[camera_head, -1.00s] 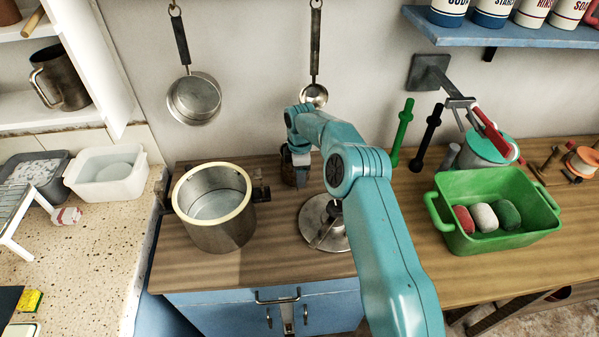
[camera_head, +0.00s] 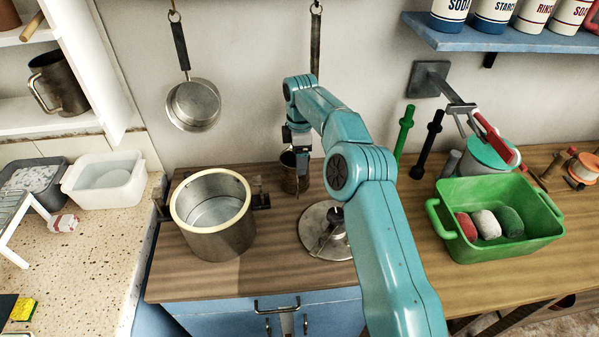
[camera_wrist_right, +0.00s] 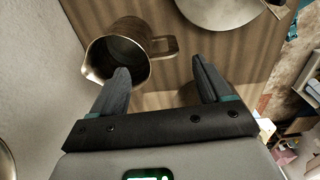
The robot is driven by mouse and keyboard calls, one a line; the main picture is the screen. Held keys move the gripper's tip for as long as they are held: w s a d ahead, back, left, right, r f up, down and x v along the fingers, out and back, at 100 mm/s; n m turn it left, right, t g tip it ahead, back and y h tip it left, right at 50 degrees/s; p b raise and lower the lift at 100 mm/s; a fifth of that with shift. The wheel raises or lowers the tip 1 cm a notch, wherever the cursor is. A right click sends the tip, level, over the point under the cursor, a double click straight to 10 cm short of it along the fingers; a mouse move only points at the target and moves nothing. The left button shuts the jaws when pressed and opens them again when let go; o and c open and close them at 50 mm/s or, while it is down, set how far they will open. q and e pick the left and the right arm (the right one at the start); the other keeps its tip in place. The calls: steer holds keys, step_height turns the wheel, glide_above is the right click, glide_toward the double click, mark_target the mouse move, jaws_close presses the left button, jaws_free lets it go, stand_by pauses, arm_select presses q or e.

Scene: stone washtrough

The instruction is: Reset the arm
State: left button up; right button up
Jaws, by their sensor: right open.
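My right arm reaches up from the bottom of the head view, and its gripper (camera_head: 302,172) points down over the back of the wooden counter. The gripper is open and empty. In the right wrist view, the fingers (camera_wrist_right: 160,70) are spread wide, with a metal jug (camera_wrist_right: 128,48) beyond them. The jug's handle lies between the fingertips in the picture, and nothing is gripped. In the head view the jug (camera_head: 289,172) is partly hidden behind the gripper. My left gripper is out of view.
A large metal pot (camera_head: 214,240) stands left of the gripper. A round metal disc (camera_head: 318,247) lies in front of it, partly behind my arm. A green tub (camera_head: 500,250) with several rolled cloths is at right. A pan (camera_head: 193,104) and a ladle hang on the wall.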

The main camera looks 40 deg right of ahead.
step_height(320, 180, up, 3)
steer(key=shift+f, duration=0.15)
steer(key=shift+f, duration=0.1)
stand_by(0.5)
